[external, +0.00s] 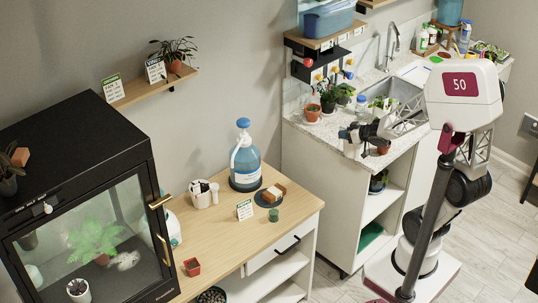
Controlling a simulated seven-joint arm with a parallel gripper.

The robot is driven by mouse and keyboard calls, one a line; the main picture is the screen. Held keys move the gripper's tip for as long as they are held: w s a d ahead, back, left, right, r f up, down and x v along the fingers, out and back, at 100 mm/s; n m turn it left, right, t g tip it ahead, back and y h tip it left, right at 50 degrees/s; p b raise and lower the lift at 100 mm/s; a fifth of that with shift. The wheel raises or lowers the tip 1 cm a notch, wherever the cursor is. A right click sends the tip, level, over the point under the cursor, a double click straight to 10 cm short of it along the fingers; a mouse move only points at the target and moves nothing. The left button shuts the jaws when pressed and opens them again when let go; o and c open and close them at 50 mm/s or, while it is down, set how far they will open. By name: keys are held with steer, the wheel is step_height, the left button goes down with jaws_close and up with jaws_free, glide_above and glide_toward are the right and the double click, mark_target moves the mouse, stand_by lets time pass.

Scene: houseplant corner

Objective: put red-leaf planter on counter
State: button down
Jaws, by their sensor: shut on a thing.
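The pot shows just below the gripper, near the counter's front edge. I cannot tell whether its base touches the counter.
Several potted plants (313,112) stand on the counter to the left of my gripper. The sink (398,94) lies behind it. An open shelf unit (379,205) is under the counter. A wooden table (222,231) with a blue jug (245,160) is at left.

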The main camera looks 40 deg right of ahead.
steer(key=s+d, duration=0.1)
steer(key=d, duration=0.1)
steer(key=s+d+m+h, duration=0.1)
steer(key=d, duration=0.1)
steer(key=s+d+r+m+h, duration=0.1)
steer(key=s+d, duration=0.1)
steer(key=shift+d, duration=0.3)
steer(key=shift+w, duration=0.15)
steer(key=w+d, duration=0.2)
steer(key=w, duration=0.5)
steer(key=w+d+f, duration=0.1)
steer(key=w+d, duration=0.1)
steer(key=w, duration=0.6)
steer(key=shift+w+f, duration=0.15)
steer(key=shift+f, duration=0.15)
steer(key=shift+d, duration=0.1)
steer(key=shift+f, duration=1.85)
steer(key=c, duration=1.1)
jaws_free()
